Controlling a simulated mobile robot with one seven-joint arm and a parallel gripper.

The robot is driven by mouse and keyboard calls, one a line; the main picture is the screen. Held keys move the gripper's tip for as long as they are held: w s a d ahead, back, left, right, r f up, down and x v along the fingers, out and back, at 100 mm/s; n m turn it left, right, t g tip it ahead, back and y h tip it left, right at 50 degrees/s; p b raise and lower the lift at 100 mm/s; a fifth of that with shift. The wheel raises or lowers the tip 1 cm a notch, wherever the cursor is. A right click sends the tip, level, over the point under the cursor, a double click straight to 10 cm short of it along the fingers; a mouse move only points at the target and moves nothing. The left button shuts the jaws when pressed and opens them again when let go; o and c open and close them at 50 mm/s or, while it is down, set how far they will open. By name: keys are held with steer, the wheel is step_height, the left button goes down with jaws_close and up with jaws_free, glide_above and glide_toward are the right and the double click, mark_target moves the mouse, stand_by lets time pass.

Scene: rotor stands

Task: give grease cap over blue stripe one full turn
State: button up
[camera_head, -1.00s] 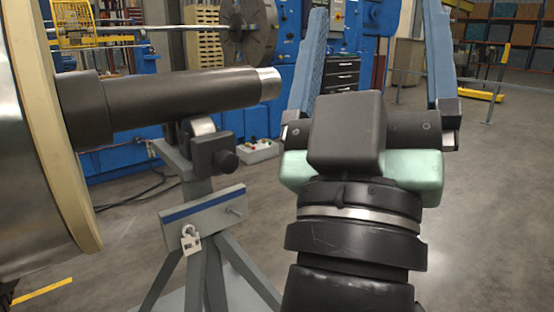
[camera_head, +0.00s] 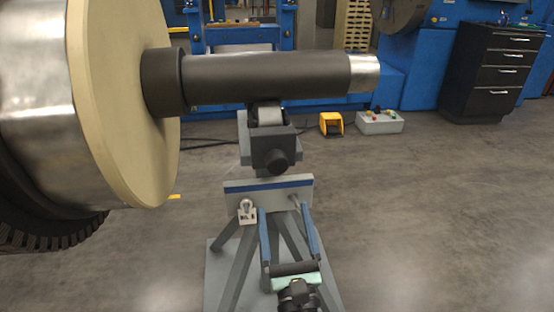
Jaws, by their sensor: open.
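A dark round grease cap (camera_head: 277,160) sticks out of the black block on the grey stand (camera_head: 213,278). It sits above the blue stripe (camera_head: 268,187) on the stand's grey plate. My gripper (camera_head: 284,209) is open and empty, its two blue fingers pointing up in front of the stand's legs. The fingertips are near the plate's lower edge, below the cap and apart from it. The cap is in plain view. I cannot tell how far the fingertips are from the plate in depth.
A dark shaft with a bright end (camera_head: 363,74) rests on the stand's roller (camera_head: 268,114), joined to a large cream disc (camera_head: 120,95) at left. A small padlock-like piece (camera_head: 247,213) hangs at the plate's left. Floor to the right is open.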

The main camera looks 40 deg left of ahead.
mark_target(278, 170)
steer(key=b+x, duration=0.1)
steer(key=x, duration=1.1)
steer(key=shift+w+d+r, duration=0.1)
steer(key=shift+w+r, duration=0.05)
jaws_close()
